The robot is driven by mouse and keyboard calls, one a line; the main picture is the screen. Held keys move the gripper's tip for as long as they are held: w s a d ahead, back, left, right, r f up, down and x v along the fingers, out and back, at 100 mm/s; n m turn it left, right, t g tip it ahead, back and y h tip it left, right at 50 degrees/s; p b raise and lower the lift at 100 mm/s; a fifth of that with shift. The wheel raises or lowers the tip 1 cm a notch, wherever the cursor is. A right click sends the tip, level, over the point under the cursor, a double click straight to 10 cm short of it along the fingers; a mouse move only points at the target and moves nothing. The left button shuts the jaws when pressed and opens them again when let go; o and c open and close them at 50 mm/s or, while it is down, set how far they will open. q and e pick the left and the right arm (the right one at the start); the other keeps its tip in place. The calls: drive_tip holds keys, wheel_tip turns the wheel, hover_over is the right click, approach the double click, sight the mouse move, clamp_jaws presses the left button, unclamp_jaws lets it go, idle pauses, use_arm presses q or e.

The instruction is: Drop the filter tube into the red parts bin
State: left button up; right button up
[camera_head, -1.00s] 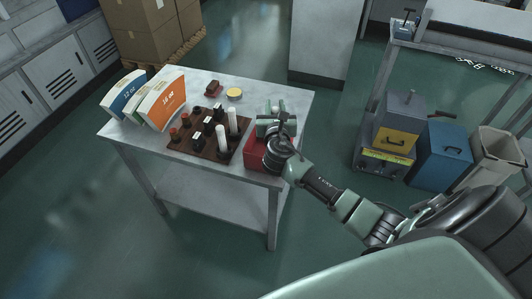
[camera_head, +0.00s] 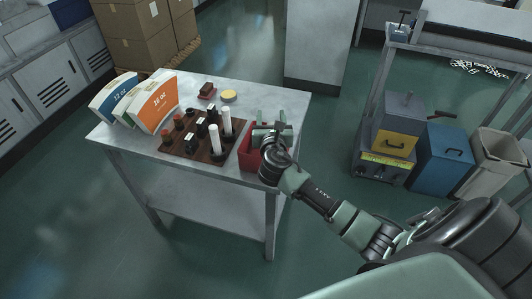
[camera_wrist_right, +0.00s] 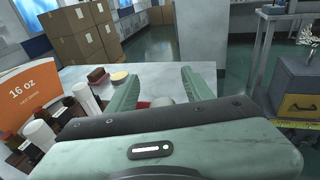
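The red parts bin (camera_head: 246,154) stands at the table's right front edge, partly hidden by my right gripper (camera_head: 271,132). In the right wrist view, the two green fingers of this gripper (camera_wrist_right: 160,92) are wide apart. A pale rounded thing (camera_wrist_right: 161,102) shows low between them, with a little red of the bin beside it. I cannot tell whether that pale thing is the filter tube; it does not appear clamped. Two white tubes stand upright on the brown rack (camera_head: 188,150), left of the bin: one in front (camera_head: 214,139), one behind (camera_head: 227,122). My left gripper is out of view.
The grey table (camera_head: 270,98) also holds cup-size boxes (camera_head: 156,101), a yellow disc (camera_head: 229,96) and a small brown block (camera_head: 207,90). Several dark and red-topped parts stand on the rack. A blue bin (camera_head: 444,155) and a beige bin (camera_head: 497,160) stand on the floor at right.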

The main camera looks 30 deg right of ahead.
drive_tip(key=v, duration=0.7)
drive_tip(key=shift+s+a, duration=0.25)
drive_tip(key=shift+s, duration=0.1)
idle(0.4)
